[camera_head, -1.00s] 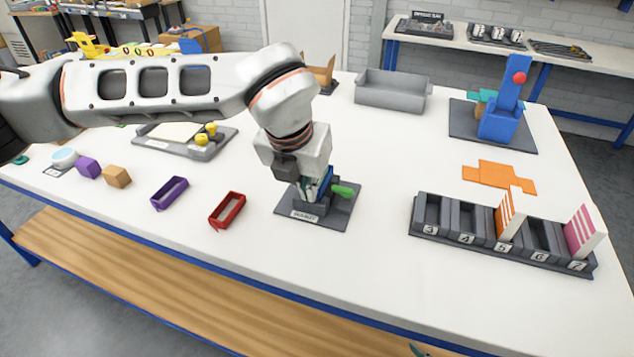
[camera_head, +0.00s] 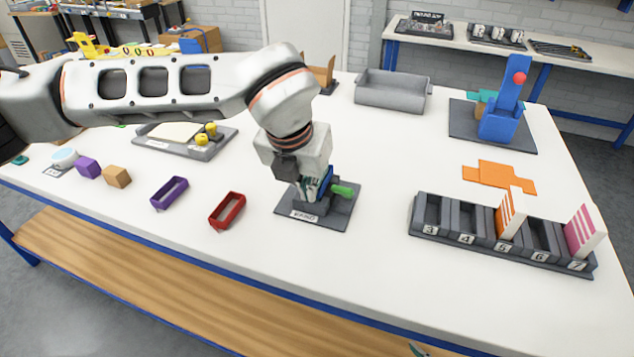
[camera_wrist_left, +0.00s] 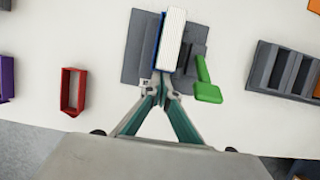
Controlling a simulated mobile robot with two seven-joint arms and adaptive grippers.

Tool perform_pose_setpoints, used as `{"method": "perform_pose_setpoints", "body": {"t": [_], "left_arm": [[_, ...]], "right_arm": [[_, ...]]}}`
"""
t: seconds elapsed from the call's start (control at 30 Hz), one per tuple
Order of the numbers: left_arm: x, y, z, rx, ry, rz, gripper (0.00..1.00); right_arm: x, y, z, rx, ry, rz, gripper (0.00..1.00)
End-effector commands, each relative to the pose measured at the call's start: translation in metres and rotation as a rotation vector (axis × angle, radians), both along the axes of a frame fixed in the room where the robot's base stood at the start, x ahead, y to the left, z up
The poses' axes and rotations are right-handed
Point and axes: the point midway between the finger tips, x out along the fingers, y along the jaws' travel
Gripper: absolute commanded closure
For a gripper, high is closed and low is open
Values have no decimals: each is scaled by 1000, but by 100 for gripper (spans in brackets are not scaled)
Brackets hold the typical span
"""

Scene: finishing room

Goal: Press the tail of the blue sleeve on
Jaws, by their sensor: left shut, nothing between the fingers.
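A white ridged block (camera_wrist_left: 174,38) stands in a dark grey stand (camera_wrist_left: 136,58) with a green handle (camera_wrist_left: 207,90). A blue strip, the sleeve (camera_wrist_left: 158,42), shows along the block's left side in the left wrist view; in the head view the blue sleeve (camera_head: 326,182) shows beside my fingers. My left gripper (camera_wrist_left: 160,88) is shut and empty, its fingertips at the near end of the block and sleeve. I cannot tell whether they touch. The sleeve's tail is not clearly visible. A small teal piece, apparently my right gripper (camera_head: 418,350), shows at the bottom edge.
A red open frame (camera_head: 227,210) and a purple one (camera_head: 169,193) lie left of the stand. A numbered slot rack (camera_head: 432,236) stands right, an orange flat cutout (camera_head: 497,176) behind it. A grey bin (camera_head: 392,92) is at the back. The table's middle is clear.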

Motion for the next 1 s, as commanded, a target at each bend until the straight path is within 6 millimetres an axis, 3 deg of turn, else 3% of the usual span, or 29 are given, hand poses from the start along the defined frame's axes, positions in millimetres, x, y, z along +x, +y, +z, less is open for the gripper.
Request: {"method": "perform_pose_setpoints", "body": {"t": [0.67, 1.0], "left_arm": [[-22, 10, 2, 1, 0, 1, 100], [-22, 9, 33, 0, -3, 0, 100]], "right_arm": [[3, 0, 6, 0, -6, 0, 43], [9, 0, 26, -1, -24, 0, 43]]}}
